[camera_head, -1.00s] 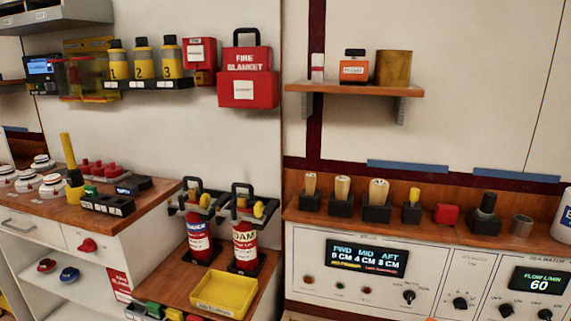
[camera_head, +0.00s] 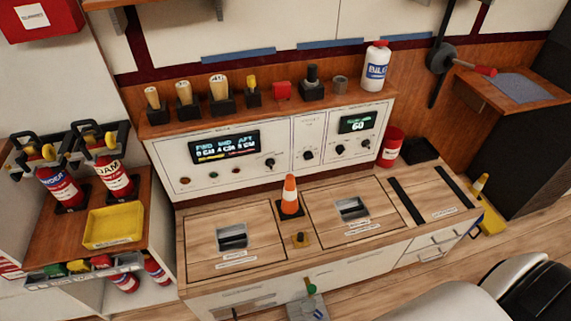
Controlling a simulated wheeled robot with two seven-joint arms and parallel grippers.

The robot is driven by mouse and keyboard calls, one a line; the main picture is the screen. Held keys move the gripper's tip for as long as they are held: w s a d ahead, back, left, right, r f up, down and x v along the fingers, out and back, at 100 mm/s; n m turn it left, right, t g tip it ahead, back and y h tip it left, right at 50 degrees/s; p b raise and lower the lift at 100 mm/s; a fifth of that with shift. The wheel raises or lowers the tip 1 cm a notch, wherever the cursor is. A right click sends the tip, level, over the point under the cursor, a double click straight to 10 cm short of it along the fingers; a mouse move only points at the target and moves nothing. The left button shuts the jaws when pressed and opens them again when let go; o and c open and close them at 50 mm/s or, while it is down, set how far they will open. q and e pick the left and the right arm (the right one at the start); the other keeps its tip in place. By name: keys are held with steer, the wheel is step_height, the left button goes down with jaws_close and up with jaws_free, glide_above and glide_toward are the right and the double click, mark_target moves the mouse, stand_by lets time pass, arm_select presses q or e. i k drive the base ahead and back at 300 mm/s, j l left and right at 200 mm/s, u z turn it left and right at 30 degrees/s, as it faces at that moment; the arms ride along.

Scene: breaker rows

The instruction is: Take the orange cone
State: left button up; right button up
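An orange cone (camera_head: 289,195) with a white band stands upright on a dark square base. It sits on the wooden counter (camera_head: 270,258), between two framed hatch panels with recessed handles. Neither of my grippers can be seen in the head view. A white and black rounded form fills the lower right corner; I cannot tell what it is.
A control panel (camera_head: 250,152) with displays rises behind the counter. Plug-like pieces in black holders stand on the ledge above it. Fire extinguishers (camera_head: 112,178) and a yellow tray (camera_head: 113,226) are left.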

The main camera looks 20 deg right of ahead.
mark_target(290, 207)
steer(key=z, duration=0.85)
steer(key=k, duration=0.05)
